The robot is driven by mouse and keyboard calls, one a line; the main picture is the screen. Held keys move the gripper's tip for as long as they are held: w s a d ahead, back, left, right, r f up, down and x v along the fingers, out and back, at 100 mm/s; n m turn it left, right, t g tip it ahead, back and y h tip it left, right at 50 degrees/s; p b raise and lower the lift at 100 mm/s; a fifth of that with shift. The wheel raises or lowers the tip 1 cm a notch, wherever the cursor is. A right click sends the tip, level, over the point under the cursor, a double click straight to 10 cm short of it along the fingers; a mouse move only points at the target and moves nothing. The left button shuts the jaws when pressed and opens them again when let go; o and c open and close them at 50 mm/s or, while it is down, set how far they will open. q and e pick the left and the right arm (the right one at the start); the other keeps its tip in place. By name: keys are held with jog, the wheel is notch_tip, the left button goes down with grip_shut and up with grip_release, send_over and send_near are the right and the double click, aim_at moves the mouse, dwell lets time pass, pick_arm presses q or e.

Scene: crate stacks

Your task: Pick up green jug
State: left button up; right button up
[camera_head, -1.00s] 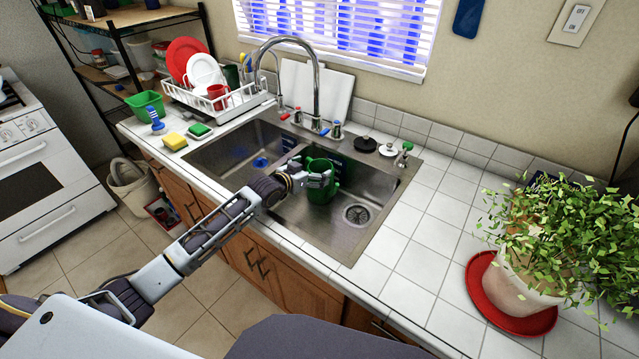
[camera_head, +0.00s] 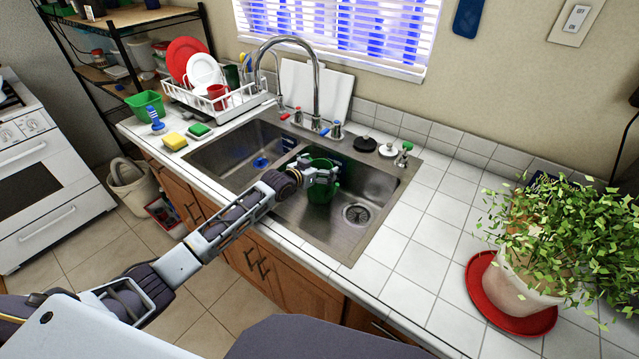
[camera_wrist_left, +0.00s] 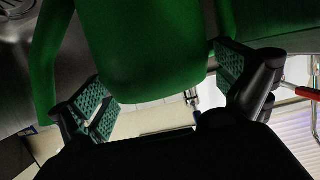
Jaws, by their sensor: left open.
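The green jug (camera_head: 322,189) stands in the right basin of the metal sink. My left gripper (camera_head: 325,173) is at the jug's upper part, and its fingers cover some of the jug. In the left wrist view the jug (camera_wrist_left: 145,50) fills the upper middle. The open fingers of my left gripper (camera_wrist_left: 160,95) are spread on either side of it; I cannot tell whether they touch it. The jug's handle (camera_wrist_left: 47,60) shows at the left of that view. My right gripper is not in view.
The sink (camera_head: 350,250) has a chrome faucet (camera_head: 316,85) behind the basins. A dish rack (camera_head: 240,100) stands behind the left basin. A yellow sponge (camera_head: 174,141) lies at the left. A potted plant (camera_head: 525,285) stands on a red saucer at the right. The counter between is clear.

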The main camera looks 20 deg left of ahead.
pick_arm(q)
jog(key=shift+w, duration=0.1)
jog(key=c, duration=1.4)
jog(key=shift+o, duration=0.2)
jog(key=shift+r, duration=0.75)
notch_tip(320, 180, up, 26)
jog(key=shift+r, duration=0.25)
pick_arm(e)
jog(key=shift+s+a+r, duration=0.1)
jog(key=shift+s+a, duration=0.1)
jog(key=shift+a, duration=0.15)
